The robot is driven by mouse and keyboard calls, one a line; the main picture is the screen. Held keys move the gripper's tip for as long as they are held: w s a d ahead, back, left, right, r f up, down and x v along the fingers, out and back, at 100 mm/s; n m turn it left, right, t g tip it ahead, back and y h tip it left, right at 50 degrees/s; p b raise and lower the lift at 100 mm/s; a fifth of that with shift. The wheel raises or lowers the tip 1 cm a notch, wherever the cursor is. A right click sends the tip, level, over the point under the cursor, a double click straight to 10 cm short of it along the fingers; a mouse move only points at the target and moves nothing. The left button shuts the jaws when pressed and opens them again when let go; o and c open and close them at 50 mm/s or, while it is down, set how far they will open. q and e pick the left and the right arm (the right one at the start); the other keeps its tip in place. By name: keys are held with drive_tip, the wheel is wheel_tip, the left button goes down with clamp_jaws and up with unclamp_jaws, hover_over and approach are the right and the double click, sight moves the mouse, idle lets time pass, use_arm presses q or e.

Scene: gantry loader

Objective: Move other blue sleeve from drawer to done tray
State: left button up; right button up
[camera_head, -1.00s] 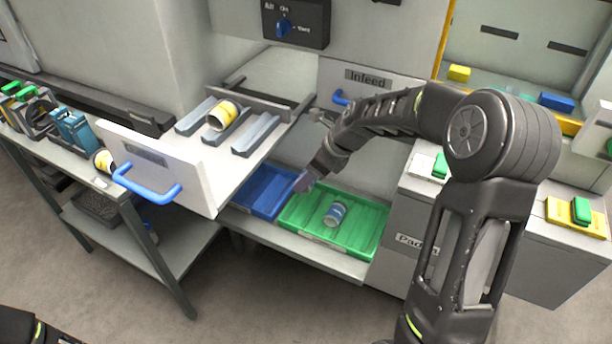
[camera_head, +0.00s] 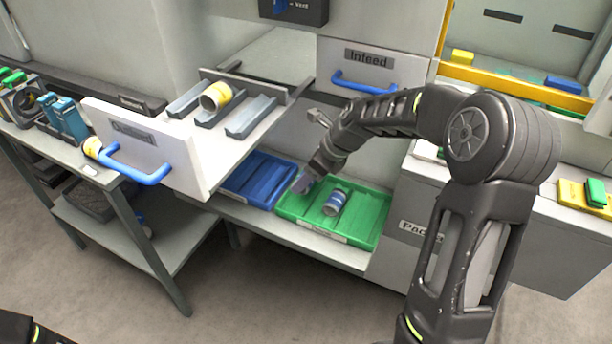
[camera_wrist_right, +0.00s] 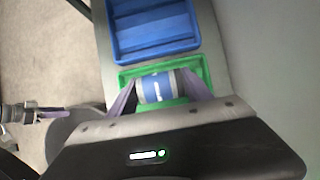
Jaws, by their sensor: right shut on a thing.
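My right gripper (camera_head: 303,183) is over the left part of the green tray (camera_head: 360,238) on the low shelf. In the right wrist view its fingers are shut on a blue sleeve (camera_wrist_right: 157,87) with pale ends, with the green tray (camera_wrist_right: 124,77) behind it. In the head view that held sleeve is hidden by the fingers. Another blue sleeve (camera_head: 335,201) lies in the green tray, right of the gripper. The open drawer (camera_head: 222,158) holds a yellow-and-white sleeve (camera_head: 216,96) between grey rails.
A blue tray (camera_head: 258,178) sits left of the green tray; it also shows in the right wrist view (camera_wrist_right: 152,30). The open drawer's front and blue handle (camera_head: 137,173) jut out at the left. The Infeed drawer (camera_head: 370,68) is closed above the trays.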

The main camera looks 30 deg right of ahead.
drive_tip(key=shift+f+b, duration=0.4)
drive_tip(key=shift+f, duration=1.4)
drive_tip(key=o, duration=1.7)
drive_tip(key=p+v, duration=0.1)
drive_tip(key=v, duration=0.6)
drive_tip(key=shift+s+d+r+p, duration=0.1)
drive_tip(key=shift+s+r+p, duration=0.05)
drive_tip(key=shift+r+p, duration=0.2)
